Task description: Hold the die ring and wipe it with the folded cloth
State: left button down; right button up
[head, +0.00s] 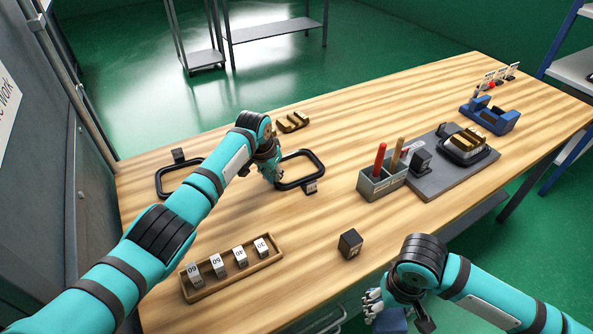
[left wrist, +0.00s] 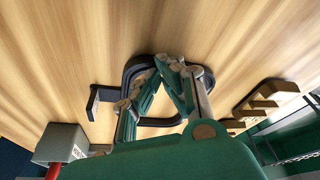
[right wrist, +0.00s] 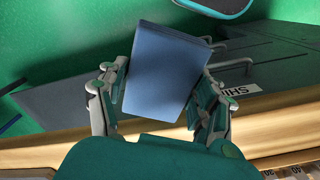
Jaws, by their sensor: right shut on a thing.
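A black rounded die ring (head: 322,164) with a small tag lies on the wooden table, and it also shows in the left wrist view (left wrist: 128,75). My left gripper (head: 273,173) is low at the ring's left side. In the left wrist view its fingertips (left wrist: 161,70) lean close together over the ring; I cannot tell whether they touch or grip it. My right gripper (head: 395,308) is shut on the folded blue cloth (right wrist: 160,70), off the table's front edge. The cloth shows only partly in the head view (head: 391,321).
Another black ring (head: 161,184) lies partly behind my left arm. A wooden rack of numbered blocks (head: 232,277), a dark cube (head: 350,244), a grey tool holder (head: 378,186) and a grey mat (head: 425,187) stand around. Brass pieces (head: 292,122) lie behind.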

pick_arm(q)
jog(key=shift+r+p, duration=2.85)
jog(key=shift+r, duration=0.2)
pick_arm(e)
jog(key=shift+r, duration=2.9)
pick_arm(q)
jog(key=shift+r, duration=0.25)
jog(key=v, duration=1.1)
jog(key=shift+s, duration=0.2)
